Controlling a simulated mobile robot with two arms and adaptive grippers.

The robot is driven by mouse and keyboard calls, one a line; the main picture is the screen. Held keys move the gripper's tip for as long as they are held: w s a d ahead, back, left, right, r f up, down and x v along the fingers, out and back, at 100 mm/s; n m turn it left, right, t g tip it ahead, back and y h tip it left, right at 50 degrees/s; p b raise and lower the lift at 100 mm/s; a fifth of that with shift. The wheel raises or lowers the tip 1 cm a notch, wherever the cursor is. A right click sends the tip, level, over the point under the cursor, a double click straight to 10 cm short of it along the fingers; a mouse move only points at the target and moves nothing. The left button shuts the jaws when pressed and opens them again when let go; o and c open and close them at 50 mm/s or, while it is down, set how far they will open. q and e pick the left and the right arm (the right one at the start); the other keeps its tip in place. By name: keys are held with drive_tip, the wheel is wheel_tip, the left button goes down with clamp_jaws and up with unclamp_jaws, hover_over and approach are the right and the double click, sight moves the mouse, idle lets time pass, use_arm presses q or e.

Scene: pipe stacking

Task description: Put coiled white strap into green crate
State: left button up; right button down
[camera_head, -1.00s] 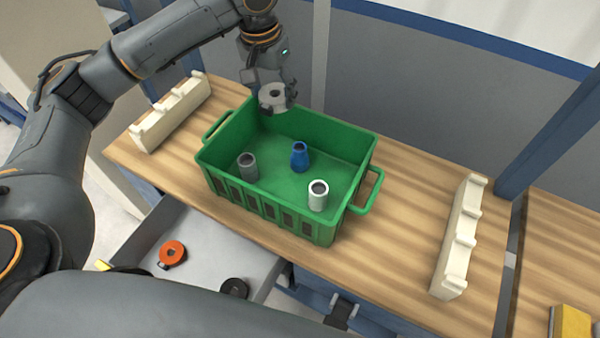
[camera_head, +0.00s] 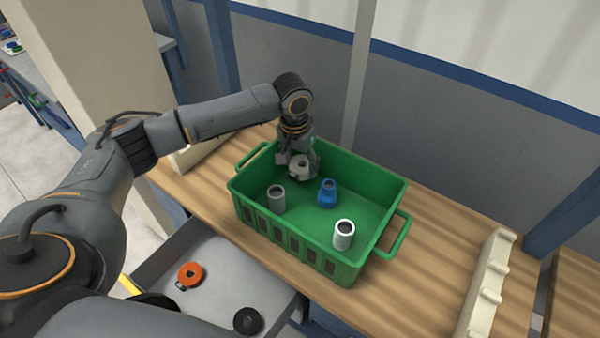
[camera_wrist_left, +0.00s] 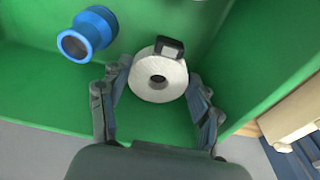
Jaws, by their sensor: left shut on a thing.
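The coiled white strap (camera_head: 300,166) is a pale roll with a dark centre hole and a dark buckle. It also shows in the left wrist view (camera_wrist_left: 158,84), between my two fingers. My left gripper (camera_head: 301,172) is shut on it and holds it inside the back left part of the green crate (camera_head: 290,232). The green crate's floor and walls surround the strap in the left wrist view (camera_wrist_left: 150,120). I cannot tell whether the strap touches the crate floor. My right gripper is not in view.
In the crate stand a grey pipe (camera_head: 276,199), a blue pipe fitting (camera_head: 327,194) and a white pipe (camera_head: 344,235). An open drawer (camera_head: 215,262) in front holds an orange coil (camera_head: 191,275) and a black coil (camera_head: 248,320). A cream rack (camera_head: 487,285) stands at right.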

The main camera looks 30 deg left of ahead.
sight(300, 173)
use_arm(q)
drive_tip(key=shift+f, duration=2.25)
drive_tip(key=o, duration=0.9)
drive_tip(key=shift+r, duration=0.15)
drive_tip(key=r, duration=0.4)
drive_tip(key=s+r, duration=0.1)
drive_tip(key=r, duration=0.7)
drive_tip(key=shift+s+a, duration=0.1)
drive_tip(key=shift+s, duration=0.15)
